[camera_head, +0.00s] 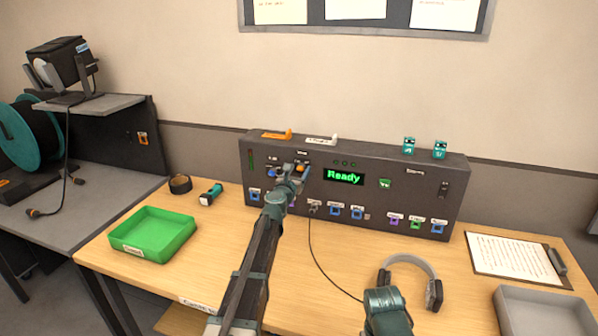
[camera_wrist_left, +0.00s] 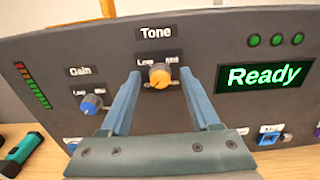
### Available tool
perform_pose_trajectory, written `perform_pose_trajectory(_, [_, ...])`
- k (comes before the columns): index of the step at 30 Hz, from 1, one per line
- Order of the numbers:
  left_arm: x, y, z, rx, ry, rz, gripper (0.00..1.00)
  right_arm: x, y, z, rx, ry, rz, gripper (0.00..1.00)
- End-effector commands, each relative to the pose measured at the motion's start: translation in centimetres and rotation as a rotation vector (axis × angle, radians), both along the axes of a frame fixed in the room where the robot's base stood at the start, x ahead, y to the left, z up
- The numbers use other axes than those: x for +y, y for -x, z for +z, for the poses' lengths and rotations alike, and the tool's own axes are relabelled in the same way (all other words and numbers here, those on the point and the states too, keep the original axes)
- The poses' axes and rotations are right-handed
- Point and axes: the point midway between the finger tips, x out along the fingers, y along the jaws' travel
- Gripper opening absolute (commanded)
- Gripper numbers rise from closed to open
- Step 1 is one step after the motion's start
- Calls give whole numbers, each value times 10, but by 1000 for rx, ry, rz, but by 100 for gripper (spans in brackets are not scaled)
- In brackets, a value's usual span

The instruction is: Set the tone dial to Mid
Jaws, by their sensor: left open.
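The tone dial (camera_wrist_left: 159,76) is an orange knob under the "Tone" sign in the left wrist view, with "Low" and "Mid" labels above it. Its pointer is too small to read surely. In the head view the dial (camera_head: 302,168) shows just above my left gripper (camera_head: 297,174), on the dark console (camera_head: 400,180). My left gripper is open, and in the left wrist view its fingers (camera_wrist_left: 160,80) stand on both sides of the dial. I cannot tell whether they touch it. Only a part of my right arm shows, at the bottom of the head view.
The blue gain dial (camera_wrist_left: 91,104) is left of the tone dial. The green "Ready" display (camera_head: 343,177) is to the right. A green tray (camera_head: 152,235), headphones (camera_head: 410,263), a clipboard (camera_head: 515,258) and a grey tray (camera_head: 540,312) are on the table.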

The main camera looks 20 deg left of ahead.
Motion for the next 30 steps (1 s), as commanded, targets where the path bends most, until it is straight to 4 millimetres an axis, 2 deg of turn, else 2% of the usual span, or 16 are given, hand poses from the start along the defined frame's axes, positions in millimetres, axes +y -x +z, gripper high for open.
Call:
perform_pose_trajectory(1, [0, 0, 0, 0, 0, 0, 59, 0, 0, 0, 0, 0, 0, 50])
perform_pose_trajectory(11, [0, 0, 0, 0, 0, 0, 0, 0, 0, 0, 0, 0, 0, 50])
perform_pose_trajectory(22, [0, 0, 0, -1, -27, 0, 0, 0, 0, 0, 0, 0, 0, 50])
perform_pose_trajectory(30, [0, 0, 0, -7, -186, 0, 0, 0, 0, 0, 0, 0, 0, 50])
